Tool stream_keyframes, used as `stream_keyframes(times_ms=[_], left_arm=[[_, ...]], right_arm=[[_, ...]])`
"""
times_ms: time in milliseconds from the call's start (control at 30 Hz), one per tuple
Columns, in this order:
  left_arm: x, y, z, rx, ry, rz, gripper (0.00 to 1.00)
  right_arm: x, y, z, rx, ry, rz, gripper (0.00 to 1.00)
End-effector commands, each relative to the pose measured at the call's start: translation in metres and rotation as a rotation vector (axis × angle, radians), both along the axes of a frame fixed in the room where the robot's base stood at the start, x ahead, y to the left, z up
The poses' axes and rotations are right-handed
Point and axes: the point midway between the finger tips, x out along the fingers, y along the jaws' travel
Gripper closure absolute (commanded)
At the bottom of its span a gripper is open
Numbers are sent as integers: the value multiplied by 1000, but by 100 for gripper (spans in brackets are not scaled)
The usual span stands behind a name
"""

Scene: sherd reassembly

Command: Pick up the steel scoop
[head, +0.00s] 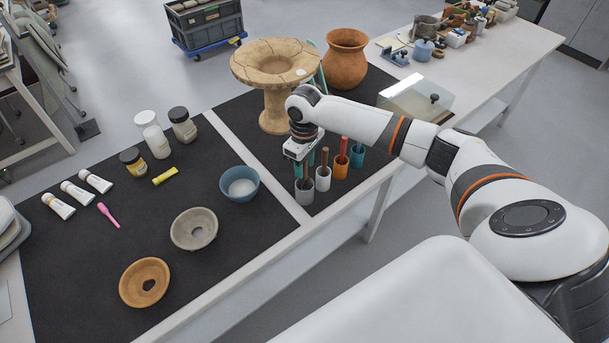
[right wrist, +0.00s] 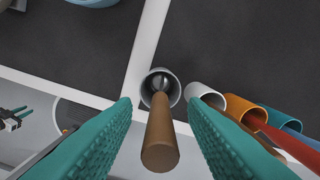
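The steel scoop shows in the right wrist view as a brown round handle (right wrist: 160,145) standing up from a grey cup (right wrist: 172,78). A shiny metal part shows inside the cup mouth; its lower end is hidden. My right gripper (right wrist: 160,103) has its teal fingers apart, one on each side of the handle, with gaps visible on both sides. In the head view my right gripper (head: 304,166) points down just above the grey cup (head: 304,191) and largely hides the handle. My left gripper is not in view.
White (head: 322,179), orange (head: 341,168) and teal (head: 357,156) cups with tools stand close by in a row. A clay pedestal bowl (head: 273,110) stands behind my gripper. A blue bowl (head: 239,184) sits to the left.

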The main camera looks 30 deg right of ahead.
Motion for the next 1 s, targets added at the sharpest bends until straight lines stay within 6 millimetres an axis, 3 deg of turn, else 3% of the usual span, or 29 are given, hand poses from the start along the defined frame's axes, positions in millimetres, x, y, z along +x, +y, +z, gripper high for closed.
stream_keyframes(times_ms=[100,367,600,867,1000], left_arm=[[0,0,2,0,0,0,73],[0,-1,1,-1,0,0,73],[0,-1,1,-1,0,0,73],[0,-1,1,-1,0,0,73],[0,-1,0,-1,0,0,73]], right_arm=[[0,0,-10,-1,0,0,61],[0,0,-12,-2,-1,1,62],[0,0,-12,-1,0,1,100],[0,0,-11,-1,-2,1,100],[1,-1,-1,-1,-3,1,100]])
